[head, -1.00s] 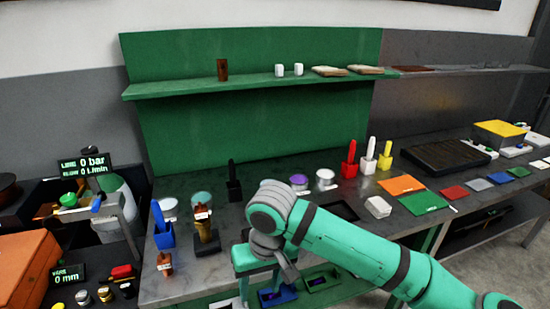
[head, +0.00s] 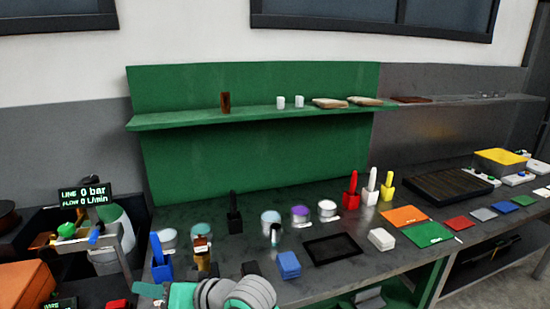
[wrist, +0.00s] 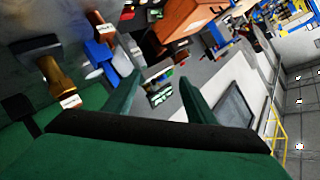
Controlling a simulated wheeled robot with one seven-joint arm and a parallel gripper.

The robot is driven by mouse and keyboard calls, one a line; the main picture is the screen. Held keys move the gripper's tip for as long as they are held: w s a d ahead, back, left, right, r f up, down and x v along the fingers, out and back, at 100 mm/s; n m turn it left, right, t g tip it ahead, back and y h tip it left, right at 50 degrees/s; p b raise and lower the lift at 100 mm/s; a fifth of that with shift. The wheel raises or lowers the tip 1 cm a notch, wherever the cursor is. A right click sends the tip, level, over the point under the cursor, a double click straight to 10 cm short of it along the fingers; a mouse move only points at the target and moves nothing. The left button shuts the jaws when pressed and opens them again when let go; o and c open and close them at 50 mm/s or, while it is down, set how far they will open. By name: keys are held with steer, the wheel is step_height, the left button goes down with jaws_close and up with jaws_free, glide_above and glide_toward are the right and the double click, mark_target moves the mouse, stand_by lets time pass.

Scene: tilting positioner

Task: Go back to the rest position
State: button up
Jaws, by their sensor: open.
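My arm shows at the bottom edge of the head view, a grey wrist joint with teal parts in front of the bench. My gripper (wrist: 160,84) shows in the wrist view as two dark green fingers spread apart, with nothing held between them. In the head view a teal part of it reaches left, near the blue holder (head: 162,265) at the bench's left end. Most of the arm is below the head view's frame.
The grey bench (head: 345,275) holds several jars, a blue block (head: 289,264), a black tray (head: 332,250) and a white block (head: 381,239). A brown-orange tool (wrist: 58,80) stands close by in the wrist view. The air above the bench is clear.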

steer(key=s+d+f+m+t+h, duration=0.55)
steer(key=d+f, duration=0.25)
steer(key=f, duration=0.2)
steer(key=s+d+f+m+t+h, duration=0.5)
steer(key=s+d+f+m+t, duration=0.15)
steer(key=f, duration=0.25)
steer(key=s+d+f+n, duration=0.1)
steer(key=s+d+n, duration=0.1)
steer(key=s+d, duration=0.2)
steer(key=s+d+f+n+g+h, duration=0.1)
steer(key=s+d+f+n, duration=0.1)
steer(key=s, duration=0.9)
steer(key=s+d+f+n+h, duration=0.1)
steer(key=s+d+f+n, duration=0.1)
steer(key=s+d, duration=0.3)
steer(key=shift+s+d+n+g, duration=0.35)
steer(key=shift+s+n, duration=0.25)
steer(key=shift+s, duration=0.65)
steer(key=shift+s+h, duration=0.1)
steer(key=shift+h, duration=0.15)
